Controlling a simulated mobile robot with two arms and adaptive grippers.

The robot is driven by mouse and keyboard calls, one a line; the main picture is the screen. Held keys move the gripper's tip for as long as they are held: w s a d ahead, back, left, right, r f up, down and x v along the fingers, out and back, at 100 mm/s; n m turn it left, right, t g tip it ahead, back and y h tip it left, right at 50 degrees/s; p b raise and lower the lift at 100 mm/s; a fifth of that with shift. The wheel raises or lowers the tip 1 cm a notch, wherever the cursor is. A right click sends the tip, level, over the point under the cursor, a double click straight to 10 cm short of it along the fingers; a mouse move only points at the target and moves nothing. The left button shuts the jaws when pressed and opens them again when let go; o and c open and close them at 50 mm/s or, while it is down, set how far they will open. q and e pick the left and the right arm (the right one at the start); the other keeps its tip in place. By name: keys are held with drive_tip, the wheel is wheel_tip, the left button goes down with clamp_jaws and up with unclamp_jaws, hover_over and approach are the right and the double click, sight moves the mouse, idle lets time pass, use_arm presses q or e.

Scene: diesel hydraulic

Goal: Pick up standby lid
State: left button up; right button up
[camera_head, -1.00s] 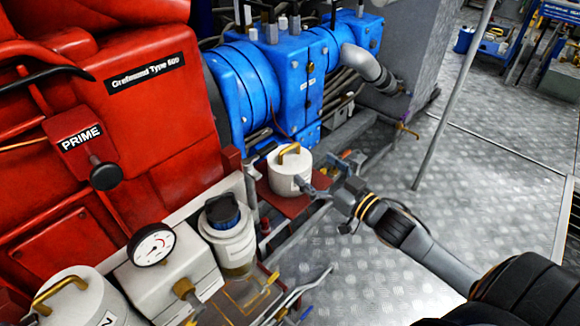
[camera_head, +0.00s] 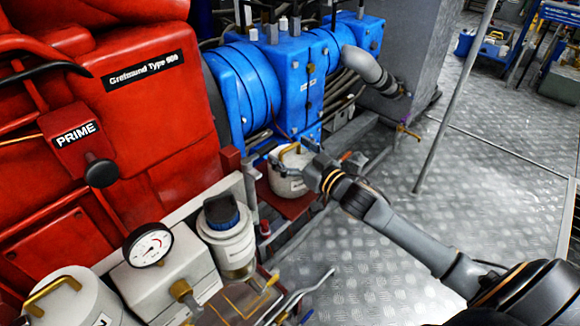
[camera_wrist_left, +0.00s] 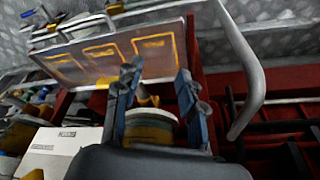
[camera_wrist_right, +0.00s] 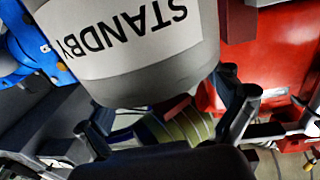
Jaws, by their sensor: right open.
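The standby canister (camera_head: 288,184) is a white cylinder on a red base at the foot of the blue machinery. Its lid (camera_head: 283,158) has a gold handle, partly hidden by my right gripper (camera_head: 308,158). The right gripper is open at the lid's right upper side; I cannot tell whether it touches. In the right wrist view the canister (camera_wrist_right: 125,45) shows upside down with the word STANDBY, in front of the spread fingers (camera_wrist_right: 168,125). My left gripper (camera_wrist_left: 157,85) is open and empty in the left wrist view and is not in the head view.
A red engine block (camera_head: 150,90) fills the left. A gauge (camera_head: 148,245), a blue-capped jar (camera_head: 228,235) and another white gold-handled canister (camera_head: 75,300) stand in front. A thin grey pole (camera_head: 455,100) rises at right. The metal floor (camera_head: 480,200) is largely clear.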

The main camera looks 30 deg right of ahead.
drive_tip(key=shift+c, duration=0.3)
drive_tip(key=c, duration=1.8)
drive_tip(key=shift+r, duration=0.1)
drive_tip(key=shift+c, duration=0.2)
drive_tip(key=shift+r, duration=0.1)
